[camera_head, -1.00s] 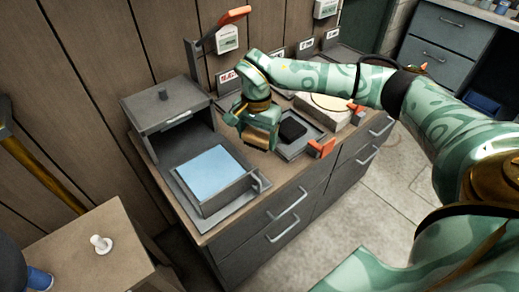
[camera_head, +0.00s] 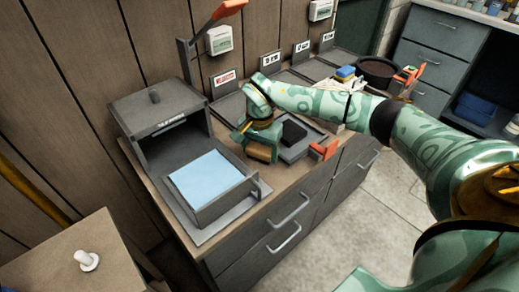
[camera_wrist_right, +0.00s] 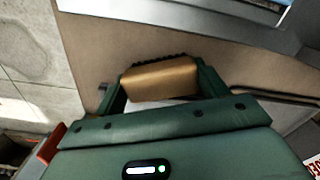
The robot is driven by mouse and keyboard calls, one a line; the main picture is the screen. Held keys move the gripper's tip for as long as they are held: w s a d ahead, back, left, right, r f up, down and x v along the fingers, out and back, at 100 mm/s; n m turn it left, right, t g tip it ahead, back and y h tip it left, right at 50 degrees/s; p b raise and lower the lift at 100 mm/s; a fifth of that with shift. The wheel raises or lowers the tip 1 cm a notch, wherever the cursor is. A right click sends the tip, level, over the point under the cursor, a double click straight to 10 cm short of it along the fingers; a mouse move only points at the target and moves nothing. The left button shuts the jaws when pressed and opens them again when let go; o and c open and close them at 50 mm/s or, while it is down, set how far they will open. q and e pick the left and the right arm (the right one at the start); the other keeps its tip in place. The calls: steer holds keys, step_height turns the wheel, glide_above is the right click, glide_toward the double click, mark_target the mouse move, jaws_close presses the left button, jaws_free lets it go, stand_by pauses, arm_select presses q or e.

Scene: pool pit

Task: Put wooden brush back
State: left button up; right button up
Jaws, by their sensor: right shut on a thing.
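My right gripper (camera_head: 259,148) points down over the counter, between the blue-topped box and a small tray. It is shut on the wooden brush (camera_wrist_right: 160,80), a brown wooden block with dark bristles along one edge in the right wrist view. In the head view only a strip of the brush (camera_head: 258,153) shows below the fingers. I cannot tell whether it touches the counter. Grey trays with upright label cards (camera_head: 225,78) line the counter's back; the labels are too small to read surely. My left gripper is out of view.
A grey box with a light-blue top (camera_head: 208,174) stands left of the gripper, before a grey hooded unit (camera_head: 160,110). A black block (camera_head: 293,133) and orange-red piece (camera_head: 323,151) lie to the right. Further back are a blue-yellow sponge (camera_head: 346,73) and dark round bowl (camera_head: 378,71).

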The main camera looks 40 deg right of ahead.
mark_target(260, 148)
steer(key=o, duration=0.9)
steer(key=shift+f, duration=0.1)
steer(key=shift+o, duration=0.2)
arm_select(q)
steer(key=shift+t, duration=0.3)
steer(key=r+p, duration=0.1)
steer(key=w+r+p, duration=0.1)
steer(key=p, duration=0.1)
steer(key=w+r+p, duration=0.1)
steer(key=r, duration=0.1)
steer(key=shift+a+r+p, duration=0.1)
steer(key=shift+p, duration=0.25)
arm_select(e)
step_height(260, 148, up, 12)
steer(key=shift+r, duration=0.25)
